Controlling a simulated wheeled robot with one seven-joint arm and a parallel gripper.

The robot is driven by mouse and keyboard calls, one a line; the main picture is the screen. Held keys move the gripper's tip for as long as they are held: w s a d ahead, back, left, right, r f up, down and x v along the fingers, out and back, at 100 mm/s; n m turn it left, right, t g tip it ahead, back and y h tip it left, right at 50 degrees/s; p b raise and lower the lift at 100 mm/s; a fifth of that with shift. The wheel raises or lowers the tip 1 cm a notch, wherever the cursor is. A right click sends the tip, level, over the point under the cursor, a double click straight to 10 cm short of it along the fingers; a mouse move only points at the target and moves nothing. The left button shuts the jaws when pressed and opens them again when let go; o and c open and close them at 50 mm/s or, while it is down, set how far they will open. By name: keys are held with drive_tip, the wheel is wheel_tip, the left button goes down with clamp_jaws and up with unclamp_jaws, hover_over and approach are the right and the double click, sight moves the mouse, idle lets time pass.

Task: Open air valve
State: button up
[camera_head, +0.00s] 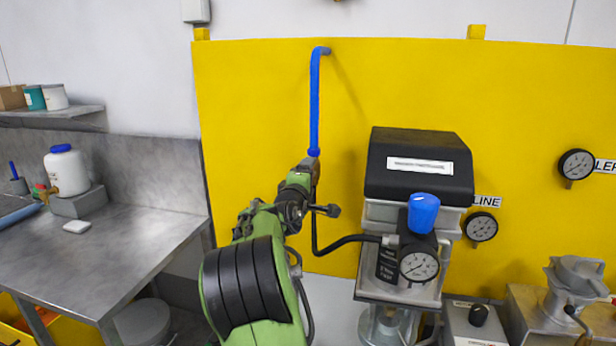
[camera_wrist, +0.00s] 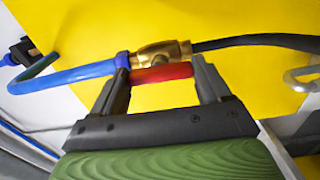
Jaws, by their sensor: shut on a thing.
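The air valve is a brass body (camera_wrist: 160,52) in the wrist view, joined to a blue pipe (camera_wrist: 75,77) on its left and a black hose (camera_wrist: 255,41) on its right. Its red handle (camera_wrist: 162,73) lies beside the brass body, roughly in line with the pipe. My gripper (camera_wrist: 161,70) is shut on the red handle, one dark finger at each end of it. In the head view, the blue pipe (camera_head: 314,105) comes down the yellow panel to my gripper (camera_head: 306,172), which mostly hides the valve there.
The black hose (camera_head: 350,239) runs to a regulator with a blue knob (camera_head: 423,212) and gauge (camera_head: 418,266). A black-topped unit (camera_head: 418,165) stands right of my arm. A steel table (camera_head: 110,240) holds a white jar (camera_head: 67,172) at left. The yellow panel (camera_head: 255,110) backs the valve.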

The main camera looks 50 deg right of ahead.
drive_tip(key=shift+n, duration=0.3)
idle(0.4)
drive_tip(key=o, duration=1)
drive_tip(key=b+v, duration=0.2)
drive_tip(key=v, duration=1.4)
